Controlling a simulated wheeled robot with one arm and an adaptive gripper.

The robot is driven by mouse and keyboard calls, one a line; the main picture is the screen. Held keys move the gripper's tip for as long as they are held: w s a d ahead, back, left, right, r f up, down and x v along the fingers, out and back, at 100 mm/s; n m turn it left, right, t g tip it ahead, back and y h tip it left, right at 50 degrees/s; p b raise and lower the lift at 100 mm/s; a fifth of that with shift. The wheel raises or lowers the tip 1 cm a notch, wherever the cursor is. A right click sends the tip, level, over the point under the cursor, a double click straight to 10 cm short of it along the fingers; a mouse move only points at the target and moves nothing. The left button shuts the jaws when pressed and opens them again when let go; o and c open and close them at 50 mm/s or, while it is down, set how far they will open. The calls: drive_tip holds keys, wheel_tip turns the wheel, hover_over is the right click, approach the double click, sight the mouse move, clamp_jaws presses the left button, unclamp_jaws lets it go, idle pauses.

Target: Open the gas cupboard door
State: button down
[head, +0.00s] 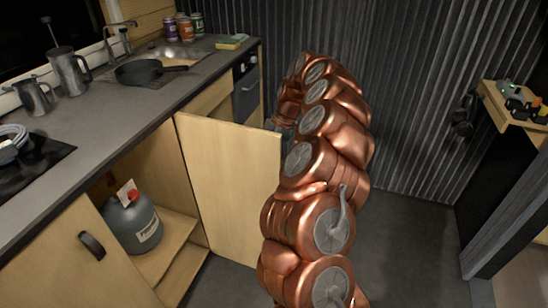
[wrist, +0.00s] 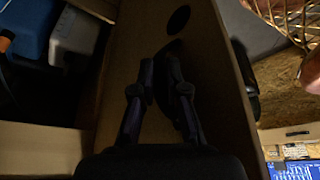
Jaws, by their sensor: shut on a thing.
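The gas cupboard door (head: 228,185) is a pale wood panel. It stands swung wide open, out from the counter front. In the open cupboard a grey gas bottle (head: 133,222) with a red top stands on the wooden floor. My arm reaches to the door's free edge and hides most of my gripper in the head view. In the wrist view, my gripper (wrist: 163,70) has its two dark fingers close together against the brown door panel (wrist: 215,75). They are shut on a dark piece that looks like the door handle (wrist: 171,49); shadow blurs its outline.
A closed cupboard door with a dark handle (head: 92,245) is at the lower left. The counter (head: 100,110) above bears jugs, a pan (head: 143,71) and a sink. Floor (head: 405,235) is clear to the right, up to a small wooden shelf (head: 500,108).

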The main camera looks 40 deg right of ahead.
drive_tip(key=shift+w+a+r, duration=0.15)
drive_tip(key=shift+w, duration=0.2)
drive_tip(key=c, duration=1.2)
unclamp_jaws()
drive_tip(key=shift+a, duration=0.1)
drive_tip(key=shift+c, duration=0.2)
drive_tip(key=shift+s+d, duration=0.1)
drive_tip(key=shift+d, duration=0.15)
drive_tip(key=v, duration=1.1)
drive_tip(key=shift+d+r, duration=0.25)
drive_tip(key=shift+r, duration=0.1)
drive_tip(key=shift+s, duration=0.15)
